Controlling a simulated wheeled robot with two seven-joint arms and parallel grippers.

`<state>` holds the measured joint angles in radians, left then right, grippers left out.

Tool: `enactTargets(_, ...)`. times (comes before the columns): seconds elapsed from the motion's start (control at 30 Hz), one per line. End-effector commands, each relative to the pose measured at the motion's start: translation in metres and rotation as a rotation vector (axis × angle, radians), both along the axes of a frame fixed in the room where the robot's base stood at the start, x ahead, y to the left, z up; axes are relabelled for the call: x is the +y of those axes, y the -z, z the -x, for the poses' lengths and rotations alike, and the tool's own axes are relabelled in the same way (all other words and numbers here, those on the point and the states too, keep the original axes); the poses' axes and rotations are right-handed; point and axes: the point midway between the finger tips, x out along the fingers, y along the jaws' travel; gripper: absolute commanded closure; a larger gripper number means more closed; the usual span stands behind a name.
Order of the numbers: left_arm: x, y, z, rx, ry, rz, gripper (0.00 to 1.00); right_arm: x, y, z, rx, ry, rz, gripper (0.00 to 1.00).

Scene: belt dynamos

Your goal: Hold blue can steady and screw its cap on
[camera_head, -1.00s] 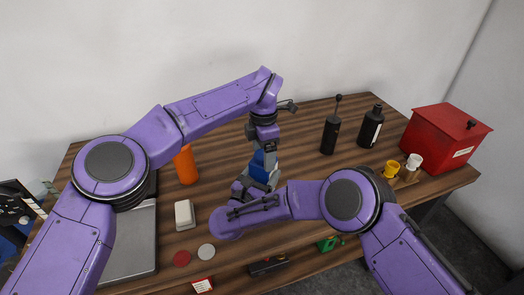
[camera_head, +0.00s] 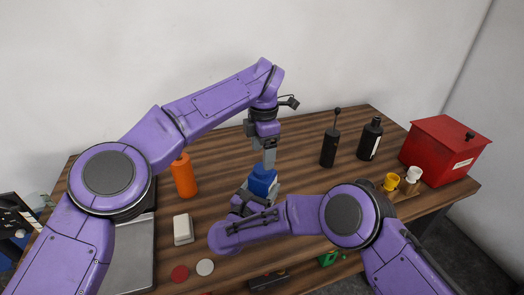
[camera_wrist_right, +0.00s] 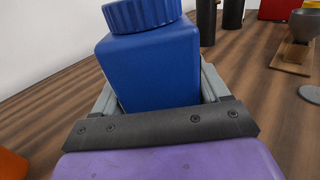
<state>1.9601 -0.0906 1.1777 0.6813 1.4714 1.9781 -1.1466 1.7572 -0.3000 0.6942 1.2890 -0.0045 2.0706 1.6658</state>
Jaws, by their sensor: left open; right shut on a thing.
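The blue can (camera_head: 262,181) stands upright near the middle of the wooden table. In the right wrist view the can (camera_wrist_right: 150,75) fills the centre, with a ribbed blue cap (camera_wrist_right: 142,14) on its top; how tightly it sits cannot be told. My right gripper (camera_head: 258,190) is shut on the can's body, one grey finger on each side in the wrist view. My left gripper (camera_head: 269,158) is open and points down just above the can in the head view. The cap is hard to make out there, and the left gripper is outside the wrist view.
An orange bottle (camera_head: 183,176) and a white block (camera_head: 183,229) stand to the left. Red (camera_head: 180,273) and grey (camera_head: 205,267) discs lie in front.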

Motion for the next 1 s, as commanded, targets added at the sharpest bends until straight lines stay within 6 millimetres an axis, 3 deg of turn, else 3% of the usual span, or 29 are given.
enactTargets(0.07,0.0,-0.012,-0.002,-0.027,-0.106,-0.019,0.23,0.001,0.002,0.001,0.004,-0.003,-0.001,1.0)
enactTargets(0.23,0.001,-0.024,-0.003,-0.036,-0.623,-0.004,0.23,0.001,0.002,0.001,0.004,-0.002,-0.001,1.0)
enactTargets(0.4,0.001,-0.029,-0.002,-0.02,-1.141,0.014,0.23,0.001,0.002,0.001,0.004,-0.002,-0.001,1.0)
enactTargets(0.5,0.0,-0.03,-0.001,-0.005,-1.35,0.022,0.23,0.001,0.002,0.001,0.004,-0.002,-0.001,1.0)
enactTargets(0.67,0.0,-0.03,0.0,0.003,-1.506,0.022,0.23,0.0,0.002,0.001,0.003,-0.002,0.0,1.0)
enactTargets(1.0,0.0,-0.028,0.0,0.002,-1.52,0.021,0.23,0.0,0.002,0.001,0.003,-0.002,0.0,1.0)
